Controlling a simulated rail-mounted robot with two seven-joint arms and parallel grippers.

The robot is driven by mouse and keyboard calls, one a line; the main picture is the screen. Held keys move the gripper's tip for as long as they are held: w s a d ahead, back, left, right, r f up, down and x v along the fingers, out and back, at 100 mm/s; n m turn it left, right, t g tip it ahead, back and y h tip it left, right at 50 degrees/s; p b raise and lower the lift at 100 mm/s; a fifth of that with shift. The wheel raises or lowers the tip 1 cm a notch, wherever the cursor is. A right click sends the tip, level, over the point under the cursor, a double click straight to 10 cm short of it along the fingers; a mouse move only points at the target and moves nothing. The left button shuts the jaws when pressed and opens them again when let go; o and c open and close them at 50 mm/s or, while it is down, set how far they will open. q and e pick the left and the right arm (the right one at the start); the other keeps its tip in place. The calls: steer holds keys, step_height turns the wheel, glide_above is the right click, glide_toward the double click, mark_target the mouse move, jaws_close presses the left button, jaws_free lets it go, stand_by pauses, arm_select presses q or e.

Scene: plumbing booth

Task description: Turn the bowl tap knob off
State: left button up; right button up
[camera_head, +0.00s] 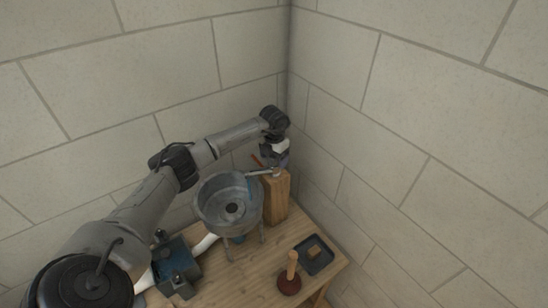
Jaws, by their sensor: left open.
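A grey metal bowl (215,211) stands on legs on the wooden table. A tap with a pale spout (260,172) sits on top of a wooden block (277,196) at the bowl's right and reaches over its rim. A small orange-brown piece (257,160), perhaps the tap's knob or lever, shows just left of my gripper. My left arm comes in from the lower left, and its gripper (280,161) points down at the top of the block, close to the tap. It is open, but its fingers are small and dark here, and I cannot tell whether they touch the knob. My right gripper is out of view.
A plunger (291,274) with a wooden handle and a dark square tray (314,255) are on the table at the front right. A blue-grey vise-like tool (176,267) and a white pipe (205,244) lie left of the bowl. Block walls meet in a corner close behind the tap.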

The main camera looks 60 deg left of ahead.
arm_select(q)
steer(key=c, duration=0.9)
steer(key=shift+m, duration=0.3)
steer(key=m+b, duration=0.1)
steer(key=m, duration=0.1)
steer(key=shift+m, duration=0.4)
steer(key=m, duration=0.3)
steer(key=shift+m+b, duration=0.3)
steer(key=shift+m, duration=0.1)
steer(key=m, duration=0.5)
steer(key=shift+b, duration=0.3)
steer(key=shift+m, duration=1.1)
